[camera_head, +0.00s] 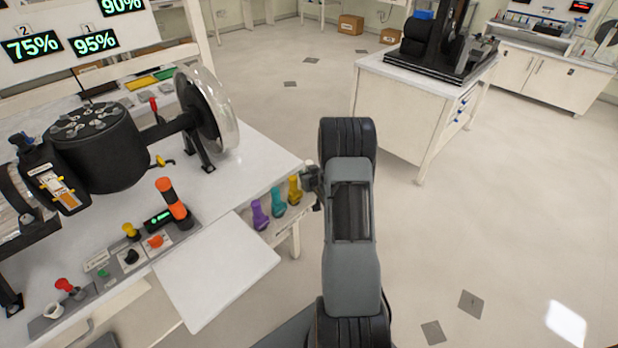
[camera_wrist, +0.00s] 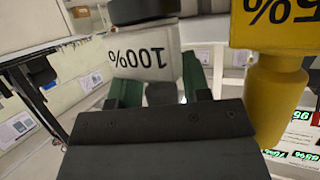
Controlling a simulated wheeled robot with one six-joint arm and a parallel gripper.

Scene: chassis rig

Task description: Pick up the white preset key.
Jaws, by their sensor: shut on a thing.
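The white preset key (camera_wrist: 145,58) has an upside-down "100%" label in the wrist view. My gripper (camera_wrist: 160,92) is shut on it, with a green finger on each side of it. The key's lower part is hidden by my gripper. The yellow key (camera_wrist: 275,90), marked 95%, stands close to the right in the wrist view. In the head view my gripper (camera_head: 314,182) is at the right end of the row of keys, just right of the yellow key (camera_head: 294,190). The white key is hardly visible there.
A teal key (camera_head: 278,201) and a purple key (camera_head: 259,214) stand left of the yellow one at the workbench's (camera_head: 245,178) edge. A white panel (camera_head: 215,270) juts out from the bench front. Open floor (camera_head: 480,235) lies to the right, before a white cabinet (camera_head: 400,105).

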